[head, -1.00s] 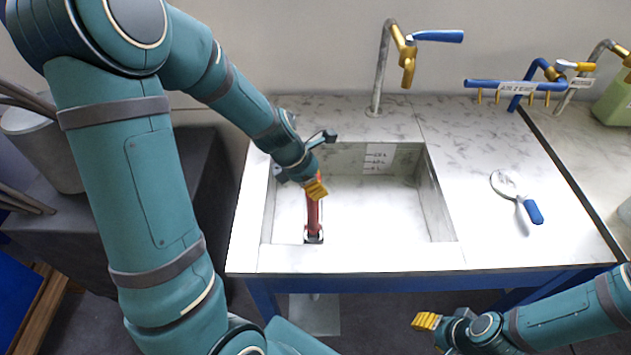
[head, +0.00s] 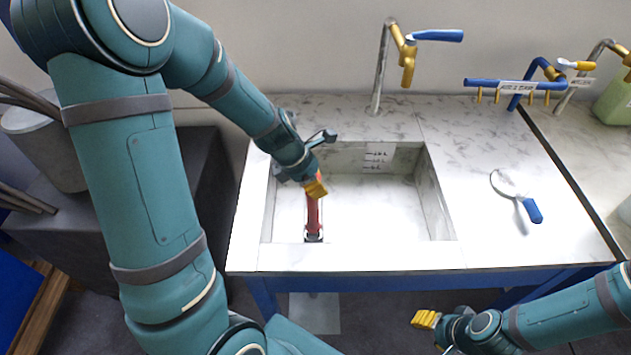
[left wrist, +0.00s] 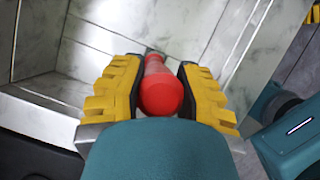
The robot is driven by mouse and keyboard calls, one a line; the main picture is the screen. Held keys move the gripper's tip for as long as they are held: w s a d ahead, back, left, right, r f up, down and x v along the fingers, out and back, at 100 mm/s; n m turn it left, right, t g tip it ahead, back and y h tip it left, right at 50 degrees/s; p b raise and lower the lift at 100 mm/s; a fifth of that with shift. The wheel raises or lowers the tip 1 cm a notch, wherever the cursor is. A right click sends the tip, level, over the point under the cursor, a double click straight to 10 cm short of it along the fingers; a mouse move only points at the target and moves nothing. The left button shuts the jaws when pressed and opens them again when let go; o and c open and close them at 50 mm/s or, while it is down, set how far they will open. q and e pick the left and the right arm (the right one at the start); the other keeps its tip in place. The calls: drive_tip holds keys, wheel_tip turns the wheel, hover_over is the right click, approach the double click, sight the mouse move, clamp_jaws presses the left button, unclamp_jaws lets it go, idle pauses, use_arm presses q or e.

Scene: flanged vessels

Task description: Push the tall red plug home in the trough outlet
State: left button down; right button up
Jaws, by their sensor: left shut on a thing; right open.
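The tall red plug (head: 313,215) stands in the trough (head: 370,205), at its front left, over the outlet. Its lower end meets a dark and light ring (head: 313,237) at the trough floor; how deep it sits I cannot tell. My left gripper (head: 315,187) reaches down over the plug's top. In the left wrist view the plug's rounded red head (left wrist: 160,92) lies between the yellow finger pads of my left gripper (left wrist: 158,95), which is shut on it. My right gripper (head: 426,320) is open and empty, in front of the counter and below its edge.
A tap with a blue lever (head: 435,35) stands behind the trough. A blue-handled round tool (head: 530,208) lies on the counter to the right. A blue pipe rack (head: 510,87) and a green container (head: 614,102) are at the back right.

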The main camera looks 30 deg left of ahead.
sight(313, 207)
use_arm(q)
drive_tip(key=shift+f, duration=0.25)
drive_tip(key=shift+f+b, duration=0.35)
drive_tip(key=shift+b, duration=0.1)
drive_tip(key=shift+f+b, duration=0.85)
drive_tip(key=shift+f, duration=0.25)
drive_tip(key=c, duration=0.7)
unclamp_jaws()
drive_tip(key=shift+r, duration=0.1)
